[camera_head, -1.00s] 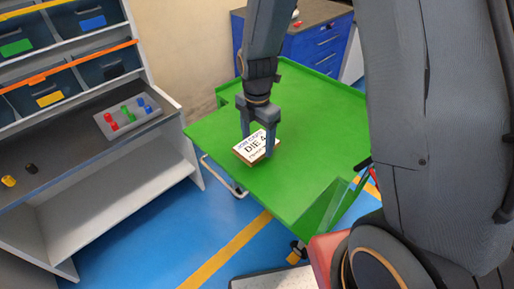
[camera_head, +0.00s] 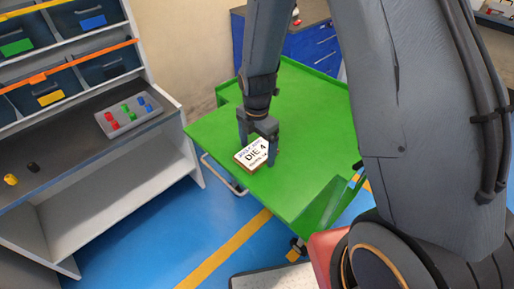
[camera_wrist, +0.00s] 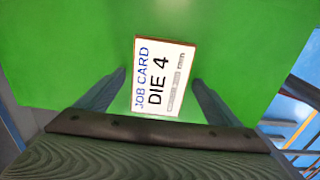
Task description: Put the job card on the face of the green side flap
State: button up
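The job card (camera_head: 251,154) is a white label reading "JOB CARD DIE 4" on a thin brown-edged block. My gripper (camera_head: 258,142) points down at the card, with one finger on either side. In the wrist view, the card (camera_wrist: 163,78) shows between the fingertips of my gripper (camera_wrist: 160,80), over plain green (camera_wrist: 60,50). A gap shows at the left finger; the right finger is very close to the card's edge. The card appears to rest on the green, but contact underneath is hidden.
A grey shelf unit (camera_head: 100,190) with bins and a tray of coloured pegs (camera_head: 130,112) stands at the left. A blue drawer cabinet (camera_head: 312,50) stands behind. A raised green panel (camera_head: 322,205) is at the front right. Green around the card is clear.

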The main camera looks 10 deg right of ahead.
aim_at(257, 152)
jog(key=shift+r, duration=0.1)
notch_tip(257, 152, up, 12)
jog(key=b, duration=0.3)
jog(key=s+d+m, duration=0.4)
jog(key=s+m, duration=0.1)
jog(key=m, duration=0.7)
jog(key=s+d+r+m+t, duration=0.1)
jog(key=s+d+m, duration=0.3)
jog(key=m, duration=0.8)
jog(key=shift+s+d+m, duration=0.3)
jog(key=shift+s+m, duration=0.1)
jog(key=shift+s, duration=0.9)
